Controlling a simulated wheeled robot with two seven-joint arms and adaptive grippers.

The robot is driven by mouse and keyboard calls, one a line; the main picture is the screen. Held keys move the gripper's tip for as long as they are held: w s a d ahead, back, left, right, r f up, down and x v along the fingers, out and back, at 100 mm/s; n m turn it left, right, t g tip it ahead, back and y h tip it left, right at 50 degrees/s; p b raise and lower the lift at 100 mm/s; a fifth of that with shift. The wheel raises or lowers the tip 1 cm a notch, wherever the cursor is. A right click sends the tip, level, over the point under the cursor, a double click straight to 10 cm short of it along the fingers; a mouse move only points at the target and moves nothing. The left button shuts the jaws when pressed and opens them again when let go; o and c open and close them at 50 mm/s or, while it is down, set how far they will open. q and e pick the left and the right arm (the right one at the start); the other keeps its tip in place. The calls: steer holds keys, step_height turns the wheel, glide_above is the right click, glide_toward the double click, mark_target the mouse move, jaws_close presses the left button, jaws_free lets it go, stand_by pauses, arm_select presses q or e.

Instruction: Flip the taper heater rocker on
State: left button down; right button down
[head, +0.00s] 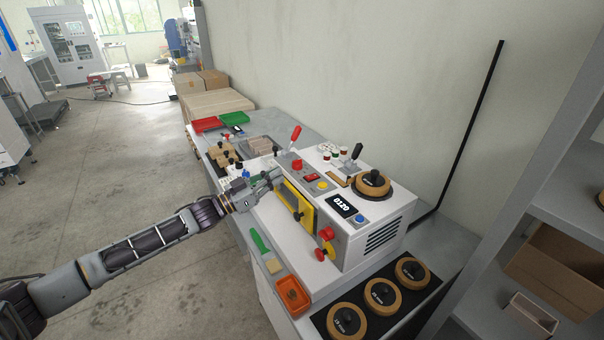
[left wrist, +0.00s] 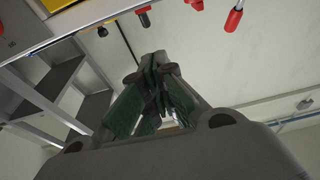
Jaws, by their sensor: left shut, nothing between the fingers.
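The white box former machine (head: 385,215) stands on the grey bench. On its top panel is a small red rocker-like switch (head: 311,178) in a dark frame. I cannot read its label or tell its on or off position. My left gripper (head: 275,177) is at the machine's near left edge, left of this switch and apart from it. In the left wrist view its fingers (left wrist: 158,95) are together and hold nothing. That view looks up past the machine's edge, and I cannot make out the rocker there. My right gripper is not in view.
A red-handled lever (head: 295,135) and a black-handled lever (head: 355,152) rise from the machine's top. A yellow-framed guard (head: 296,208) and a red knob (head: 326,233) are on the near side. A display (head: 342,205) sits right of the switch. Round wooden formers (head: 347,320) lie at front.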

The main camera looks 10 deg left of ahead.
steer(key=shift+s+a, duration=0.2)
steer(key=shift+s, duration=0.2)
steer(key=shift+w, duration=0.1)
